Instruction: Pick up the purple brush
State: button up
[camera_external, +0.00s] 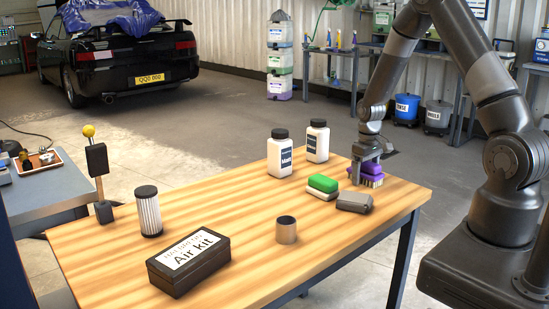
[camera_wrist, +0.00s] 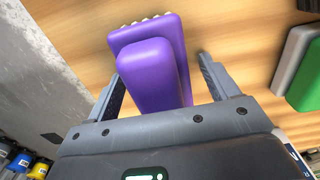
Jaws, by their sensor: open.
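The purple brush (camera_external: 371,170) lies on the wooden table (camera_external: 255,262) near its far right corner, bristles down. In the wrist view the brush (camera_wrist: 150,70) shows its purple back and grip, with pale bristle tufts along its far edge. My gripper (camera_external: 367,168) is right above and around the brush, pointing down. In the wrist view my gripper (camera_wrist: 163,75) is open, with one finger on each side of the purple grip. A gap shows between the grip and the right finger; the left finger is close to it. Part of the brush is hidden behind the gripper in the external view.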

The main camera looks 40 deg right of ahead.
jog(key=shift+c, duration=0.4)
jog(key=c, duration=1)
jog(key=shift+c, duration=0.2)
jog(key=shift+r, duration=0.1)
